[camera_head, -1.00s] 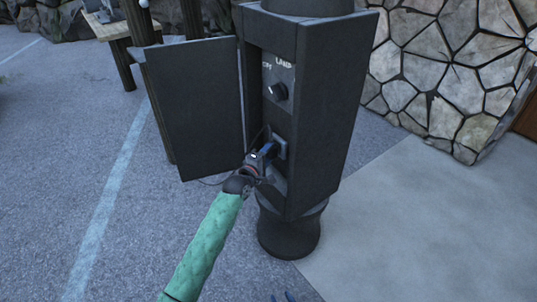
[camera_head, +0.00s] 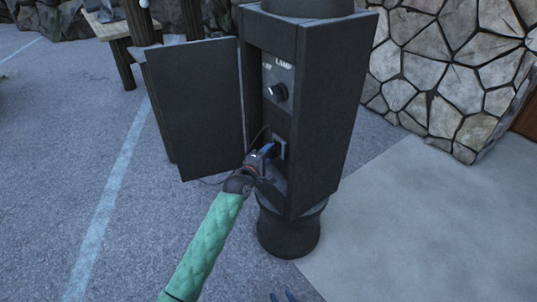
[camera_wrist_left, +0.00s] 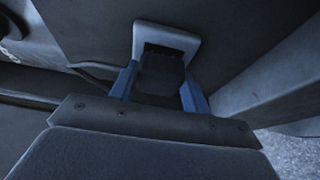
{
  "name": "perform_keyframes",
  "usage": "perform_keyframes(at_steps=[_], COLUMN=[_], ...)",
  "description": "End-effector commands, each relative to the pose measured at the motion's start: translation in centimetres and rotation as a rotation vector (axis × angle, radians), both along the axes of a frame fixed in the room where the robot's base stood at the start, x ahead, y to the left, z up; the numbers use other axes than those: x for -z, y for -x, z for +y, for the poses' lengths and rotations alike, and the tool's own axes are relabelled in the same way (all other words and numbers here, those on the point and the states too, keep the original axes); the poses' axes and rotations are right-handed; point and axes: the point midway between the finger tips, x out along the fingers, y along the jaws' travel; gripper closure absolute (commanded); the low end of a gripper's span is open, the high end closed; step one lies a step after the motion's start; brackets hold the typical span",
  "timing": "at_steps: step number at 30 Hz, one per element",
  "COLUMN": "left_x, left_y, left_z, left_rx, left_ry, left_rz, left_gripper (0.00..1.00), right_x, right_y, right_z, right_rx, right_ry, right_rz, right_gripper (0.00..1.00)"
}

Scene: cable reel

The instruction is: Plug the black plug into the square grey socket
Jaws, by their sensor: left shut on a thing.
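The square grey socket (camera_head: 281,148) is on the inner panel of the dark pedestal, below a black knob. In the left wrist view its pale frame (camera_wrist_left: 190,42) surrounds a dark opening. My left gripper (camera_head: 268,149) is just in front of the socket, its blue fingers shut on the black plug (camera_wrist_left: 160,76). In the left wrist view the plug's far end overlaps the socket's lower opening; I cannot tell whether it has entered. My right gripper (camera_head: 282,297) shows only as two separate fingertips at the bottom edge, apart from everything.
The dark pedestal (camera_head: 325,115) has its door (camera_head: 195,108) swung open to the left. The black knob (camera_head: 278,92) sits above the socket, under a LAMP label. A thin cable hangs beside the left gripper. Open pavement lies left, a stone wall (camera_head: 450,75) behind right.

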Motion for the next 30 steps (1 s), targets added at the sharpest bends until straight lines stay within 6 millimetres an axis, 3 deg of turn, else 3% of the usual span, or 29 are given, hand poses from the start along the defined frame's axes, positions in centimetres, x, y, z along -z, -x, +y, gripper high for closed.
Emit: perform_keyframes(at_steps=[30], left_x=[-0.07], left_y=[-0.08], left_z=[-0.12], left_rx=[0.000], left_ry=[0.001], left_rz=[-0.001], left_gripper=[0.73], right_x=[-0.71], right_y=[0.00], right_z=[0.00], right_rx=[0.000], right_ry=[0.000], right_rz=[0.000], right_gripper=[0.64])
